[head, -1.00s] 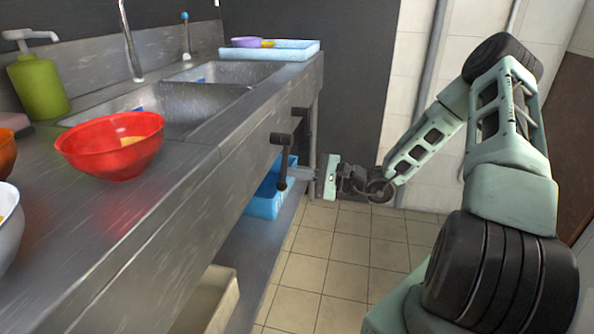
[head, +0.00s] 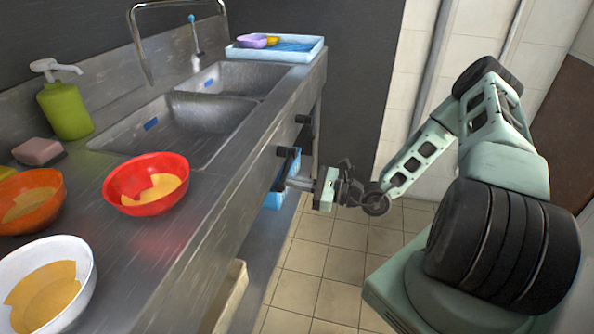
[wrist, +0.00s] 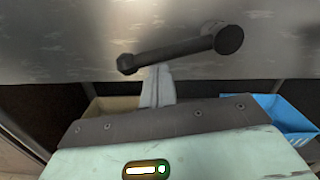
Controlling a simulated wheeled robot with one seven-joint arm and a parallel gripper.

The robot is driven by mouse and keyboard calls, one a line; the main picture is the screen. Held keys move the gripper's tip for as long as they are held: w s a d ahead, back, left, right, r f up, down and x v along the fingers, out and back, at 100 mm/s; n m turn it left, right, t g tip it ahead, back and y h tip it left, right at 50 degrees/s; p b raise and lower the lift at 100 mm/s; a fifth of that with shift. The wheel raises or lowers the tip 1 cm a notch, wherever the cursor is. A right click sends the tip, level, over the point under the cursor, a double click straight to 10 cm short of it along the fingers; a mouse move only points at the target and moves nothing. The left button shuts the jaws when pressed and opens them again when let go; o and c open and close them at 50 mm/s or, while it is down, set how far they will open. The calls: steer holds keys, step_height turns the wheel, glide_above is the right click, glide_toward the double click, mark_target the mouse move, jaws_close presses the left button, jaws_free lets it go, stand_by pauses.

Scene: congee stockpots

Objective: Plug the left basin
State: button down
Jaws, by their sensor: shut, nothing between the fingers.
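The sink has two steel basins. The nearer, left one (head: 185,135) and the farther one (head: 235,78) look empty, each with a small blue mark on its wall. Two black levers are on the counter's front face: a near one (head: 287,160) and a far one (head: 304,128). In the wrist view the near lever (wrist: 180,52) points left and slightly down from its pivot. My gripper (head: 298,184) is shut and empty beside the near lever. In the wrist view its fingertips (wrist: 157,80) are just below the bar; I cannot tell whether they touch it.
Bowls in red (head: 147,184), orange (head: 30,200) and white (head: 45,285), a green soap bottle (head: 66,108) and a pink sponge (head: 38,151) stand on the counter. A light-blue tray (head: 275,48) is at its far end. A blue bin (wrist: 285,118) sits beneath. The tiled floor is open.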

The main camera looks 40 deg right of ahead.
steer(key=r+p, duration=0.1)
steer(key=r+m+p, duration=0.1)
steer(key=shift+s+a+p, duration=0.2)
steer(key=shift+a+p, duration=0.1)
steer(key=shift+p, duration=0.1)
stand_by(0.5)
step_height(320, 180, down, 5)
steer(key=b, duration=0.3)
steer(key=v, duration=1)
steer(key=shift+s+r, duration=0.4)
steer(key=shift+r, duration=0.1)
steer(key=shift+d, duration=0.15)
